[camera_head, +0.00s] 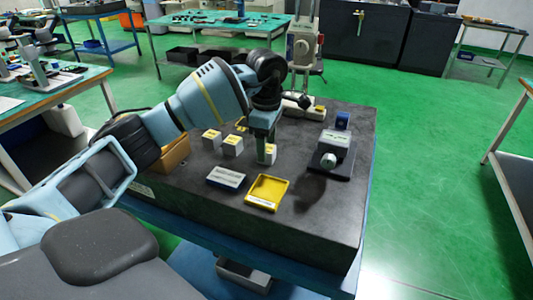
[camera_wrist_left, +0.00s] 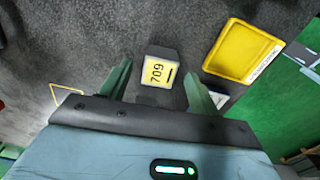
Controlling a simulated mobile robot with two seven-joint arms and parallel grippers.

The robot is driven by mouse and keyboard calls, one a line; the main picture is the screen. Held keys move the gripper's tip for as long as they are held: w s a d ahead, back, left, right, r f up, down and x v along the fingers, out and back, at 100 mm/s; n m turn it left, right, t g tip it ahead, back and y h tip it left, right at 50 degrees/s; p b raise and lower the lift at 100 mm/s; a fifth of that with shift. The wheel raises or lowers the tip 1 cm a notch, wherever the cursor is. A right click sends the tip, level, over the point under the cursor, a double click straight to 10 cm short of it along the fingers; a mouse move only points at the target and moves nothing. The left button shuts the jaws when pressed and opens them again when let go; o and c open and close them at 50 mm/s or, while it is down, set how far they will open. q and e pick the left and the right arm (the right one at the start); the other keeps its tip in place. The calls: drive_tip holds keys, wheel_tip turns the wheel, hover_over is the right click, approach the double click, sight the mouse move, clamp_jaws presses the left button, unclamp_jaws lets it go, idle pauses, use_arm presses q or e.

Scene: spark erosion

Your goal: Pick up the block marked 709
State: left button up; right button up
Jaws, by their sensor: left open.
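The block marked 709 (camera_wrist_left: 158,72) is a small grey block with a yellow label on top, its number legible in the wrist view. It stands on the dark stone slab, right under my left gripper in the head view (camera_head: 270,156). My left gripper (camera_wrist_left: 157,75) is open, pointing down, with one green finger on each side of the block in the wrist view. I cannot tell whether the fingers touch it. In the head view my left gripper (camera_head: 266,138) hides part of the block. My right gripper is in neither view.
Two similar blocks (camera_head: 211,140) (camera_head: 232,146) stand to the left. A yellow tray (camera_head: 284,184) and a flat grey box (camera_head: 227,177) lie in front. A grey device (camera_head: 335,145) stands to the right. The slab's front right (camera_head: 320,225) is clear.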

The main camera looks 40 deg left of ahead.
use_arm(q)
drive_tip(key=shift+f, duration=1.25)
drive_tip(key=c, duration=1.2)
drive_tip(key=shift+o, duration=0.2)
drive_tip(key=shift+r, duration=0.1)
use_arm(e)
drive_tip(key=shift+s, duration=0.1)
use_arm(q)
drive_tip(key=shift+w+r, duration=0.1)
drive_tip(key=shift+r, duration=0.4)
wheel_tip(320, 180, up, 2)
drive_tip(key=shift+r, duration=0.2)
drive_tip(key=s, duration=0.5)
drive_tip(key=s+d+r, duration=0.1)
drive_tip(key=s, duration=0.4)
drive_tip(key=s+d+b, duration=0.1)
drive_tip(key=s, duration=0.5)
drive_tip(key=shift+r, duration=0.2)
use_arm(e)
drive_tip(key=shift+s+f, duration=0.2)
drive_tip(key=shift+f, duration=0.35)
